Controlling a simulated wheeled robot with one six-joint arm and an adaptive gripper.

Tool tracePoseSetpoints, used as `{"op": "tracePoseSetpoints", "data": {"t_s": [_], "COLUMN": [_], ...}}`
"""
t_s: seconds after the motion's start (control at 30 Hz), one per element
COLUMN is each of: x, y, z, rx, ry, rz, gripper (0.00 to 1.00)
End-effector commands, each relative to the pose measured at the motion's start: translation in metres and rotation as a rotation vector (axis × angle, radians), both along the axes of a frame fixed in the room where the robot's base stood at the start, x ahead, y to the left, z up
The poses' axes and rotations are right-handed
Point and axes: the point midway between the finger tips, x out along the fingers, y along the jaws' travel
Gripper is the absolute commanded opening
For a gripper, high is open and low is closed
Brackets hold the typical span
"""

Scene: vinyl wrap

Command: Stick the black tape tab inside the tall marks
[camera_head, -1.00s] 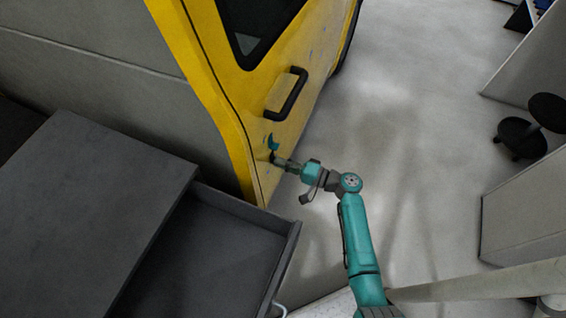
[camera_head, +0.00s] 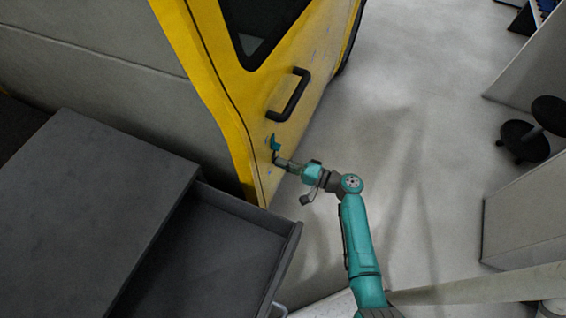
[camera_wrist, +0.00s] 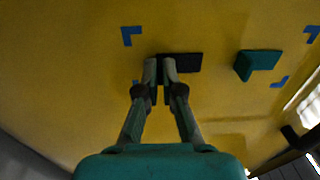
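The black tape tab (camera_wrist: 182,63) is at the tips of my gripper (camera_wrist: 160,66), against or just in front of the yellow door panel in the wrist view. The fingers are nearly together, with a dark part of the tab between them. In the head view, the tab (camera_head: 275,157) is a small dark shape at my gripper's tip (camera_head: 280,161). Blue corner marks show on the panel at upper left (camera_wrist: 131,36), upper right (camera_wrist: 312,34) and lower right (camera_wrist: 280,82). A blue bit at lower left (camera_wrist: 136,83) is mostly hidden by a finger.
A teal tab (camera_wrist: 257,65) stands out from the panel to the right of the black tab; the head view shows it (camera_head: 274,143) too. A black door handle (camera_head: 289,95) is above. A grey cabinet (camera_head: 95,205) with an open drawer (camera_head: 205,255) stands at left.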

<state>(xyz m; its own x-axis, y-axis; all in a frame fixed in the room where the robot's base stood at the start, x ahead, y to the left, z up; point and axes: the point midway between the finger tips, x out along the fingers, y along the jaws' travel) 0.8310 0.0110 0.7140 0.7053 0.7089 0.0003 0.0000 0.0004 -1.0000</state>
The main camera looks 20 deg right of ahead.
Motion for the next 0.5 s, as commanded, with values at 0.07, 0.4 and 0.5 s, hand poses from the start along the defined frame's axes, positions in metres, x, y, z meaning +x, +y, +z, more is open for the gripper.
{"op": "tracePoseSetpoints", "data": {"t_s": [0.07, 0.4, 0.5], "x": [0.0005, 0.0002, -0.0005], "y": [0.0002, 0.0001, -0.0008], "z": [0.0007, 0.0003, 0.0002], "rx": [0.000, -0.001, 0.000], "ry": [-0.001, -0.001, 0.000], "rz": [0.001, 0.000, 0.000], "gripper": [0.00, 0.35, 0.35]}}
